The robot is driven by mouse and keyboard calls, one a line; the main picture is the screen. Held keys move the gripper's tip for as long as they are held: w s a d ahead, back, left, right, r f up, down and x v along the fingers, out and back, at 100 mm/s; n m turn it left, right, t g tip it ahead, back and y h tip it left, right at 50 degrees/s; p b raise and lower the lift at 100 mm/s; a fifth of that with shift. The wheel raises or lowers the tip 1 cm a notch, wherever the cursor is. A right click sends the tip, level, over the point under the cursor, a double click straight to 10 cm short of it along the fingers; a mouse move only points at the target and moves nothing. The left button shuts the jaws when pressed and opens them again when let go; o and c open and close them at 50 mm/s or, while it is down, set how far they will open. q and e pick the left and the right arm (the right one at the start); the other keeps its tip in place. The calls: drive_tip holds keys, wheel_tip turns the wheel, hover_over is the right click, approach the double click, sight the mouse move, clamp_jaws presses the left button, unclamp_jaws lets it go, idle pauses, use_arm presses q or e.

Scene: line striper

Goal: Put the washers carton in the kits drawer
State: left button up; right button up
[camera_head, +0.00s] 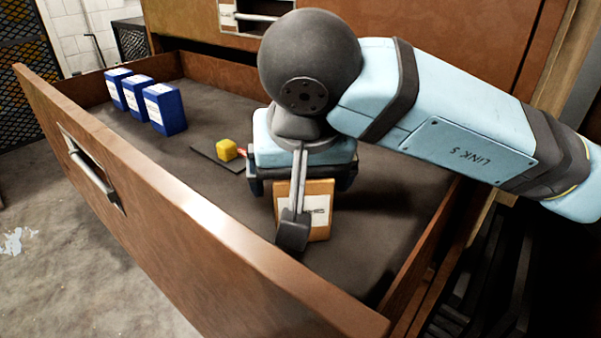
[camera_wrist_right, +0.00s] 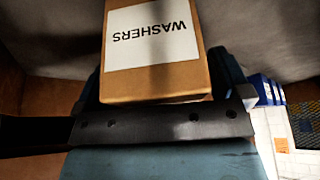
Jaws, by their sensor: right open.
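The washers carton (camera_head: 321,212) is a brown box with a white label, standing inside the pulled-out drawer (camera_head: 215,245). It appears to rest on the dark drawer floor. The right wrist view shows its label, reading WASHERS upside down, on the carton (camera_wrist_right: 155,75). My right gripper (camera_head: 303,205) is over the carton from above, with its jaws open. I cannot tell whether the fingers touch the carton. No name for the drawer is readable. My left gripper is not in view.
Several blue boxes (camera_head: 165,108) stand in a row at the drawer's far left. The drawer floor (camera_head: 215,185) is clear toward the front. The cabinet (camera_head: 420,40) rises behind.

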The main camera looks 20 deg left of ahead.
drive_tip(key=shift+s+r, duration=0.1)
drive_tip(key=shift+r, duration=0.35)
drive_tip(key=v, duration=1.1)
drive_tip(key=shift+r, duration=0.2)
drive_tip(key=shift+s, duration=0.1)
